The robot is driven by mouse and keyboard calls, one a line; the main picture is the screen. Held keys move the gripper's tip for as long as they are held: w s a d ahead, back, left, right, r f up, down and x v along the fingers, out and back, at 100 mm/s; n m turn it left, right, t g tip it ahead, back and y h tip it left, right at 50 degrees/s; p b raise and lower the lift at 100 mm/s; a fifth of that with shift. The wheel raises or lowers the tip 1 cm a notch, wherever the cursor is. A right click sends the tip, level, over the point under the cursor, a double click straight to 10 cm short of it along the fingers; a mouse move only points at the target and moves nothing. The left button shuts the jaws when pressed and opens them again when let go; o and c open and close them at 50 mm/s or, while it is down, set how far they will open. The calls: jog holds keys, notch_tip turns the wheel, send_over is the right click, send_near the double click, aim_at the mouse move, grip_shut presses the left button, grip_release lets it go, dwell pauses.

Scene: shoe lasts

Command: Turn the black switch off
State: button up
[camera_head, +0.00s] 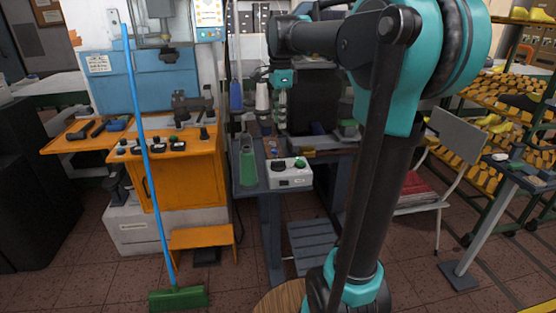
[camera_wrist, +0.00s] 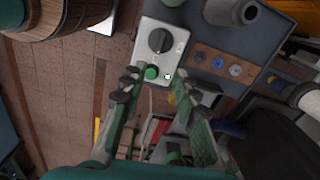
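The black switch (camera_wrist: 160,41) is a round rotary knob on a light grey control box (camera_wrist: 146,50), beside a green button (camera_wrist: 151,73). In the head view the box (camera_head: 291,181) sits on the front of a small dark table, with the black knob (camera_head: 279,165) left of the green button (camera_head: 300,164). My gripper (camera_wrist: 156,82) is open, its two fingers spread apart with nothing between them. The fingertips look nearer the green button than the knob in the wrist view. In the head view my gripper (camera_head: 281,118) hangs above and behind the box.
A small board with round buttons (camera_wrist: 220,64) lies beside the box. Blue (camera_head: 236,96) and white (camera_head: 262,97) spools stand behind. An orange machine (camera_head: 182,182) and a blue-handled broom (camera_head: 147,160) are to the left.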

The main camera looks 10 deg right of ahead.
aim_at(278, 164)
jog(key=shift+m, duration=0.6)
jog(key=f, duration=1.5)
jog(key=shift+w+a+f, duration=0.2)
jog(key=shift+w+f, duration=0.05)
jog(key=shift+w, duration=0.05)
grip_shut()
